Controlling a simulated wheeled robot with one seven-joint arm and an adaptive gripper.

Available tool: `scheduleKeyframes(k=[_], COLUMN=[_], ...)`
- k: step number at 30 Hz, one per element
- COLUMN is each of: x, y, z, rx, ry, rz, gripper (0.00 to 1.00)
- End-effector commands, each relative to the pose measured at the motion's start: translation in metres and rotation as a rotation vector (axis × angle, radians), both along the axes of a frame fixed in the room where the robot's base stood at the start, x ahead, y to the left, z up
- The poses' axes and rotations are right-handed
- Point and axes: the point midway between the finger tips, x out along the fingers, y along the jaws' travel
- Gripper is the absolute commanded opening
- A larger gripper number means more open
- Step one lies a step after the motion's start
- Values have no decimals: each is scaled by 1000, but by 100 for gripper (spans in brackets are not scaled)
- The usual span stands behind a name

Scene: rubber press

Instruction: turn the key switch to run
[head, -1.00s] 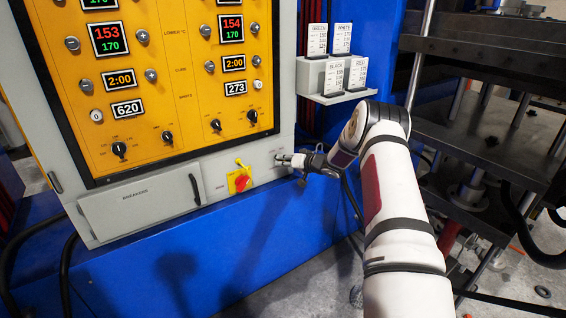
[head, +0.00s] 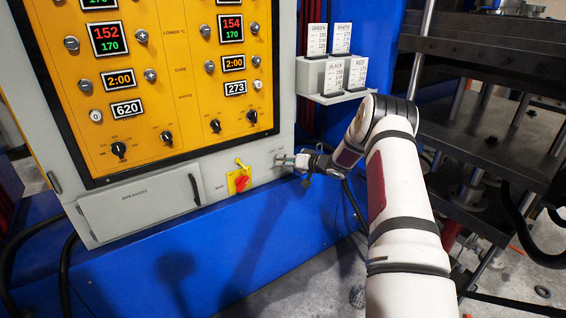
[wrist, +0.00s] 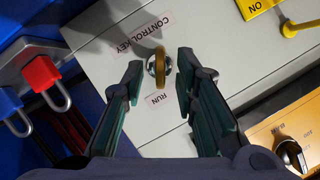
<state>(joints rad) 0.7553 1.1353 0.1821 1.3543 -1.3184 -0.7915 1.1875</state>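The key switch (wrist: 160,72) has a round silver barrel and a brass key, on the grey panel in the wrist view. The key lies roughly up-down in the picture, slightly tilted. The label CONTROL KEY (wrist: 146,33) is above it and the label RUN (wrist: 158,99) is below it. My gripper (wrist: 160,60) is open, with one green-padded finger on each side of the key and a visible gap to both. In the head view, my gripper (head: 285,161) is at the panel's lower right and hides the switch.
A red padlock (wrist: 41,74) and a blue one hang beside the switch. A card rack (head: 335,97) stands above my arm. Press platens (head: 480,95) are at right.

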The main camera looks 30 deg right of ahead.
Motion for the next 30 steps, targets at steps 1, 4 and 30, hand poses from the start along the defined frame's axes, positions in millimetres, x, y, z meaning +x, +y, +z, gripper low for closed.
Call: scheduleKeyframes(k=[1,4,30], x=[-10,-30,-90], y=[-4,-9,-23], z=[4,11,32], rx=[-1,-1,1], ry=[1,1,0], rz=[-4,-4,-2], gripper=[27,27,27])
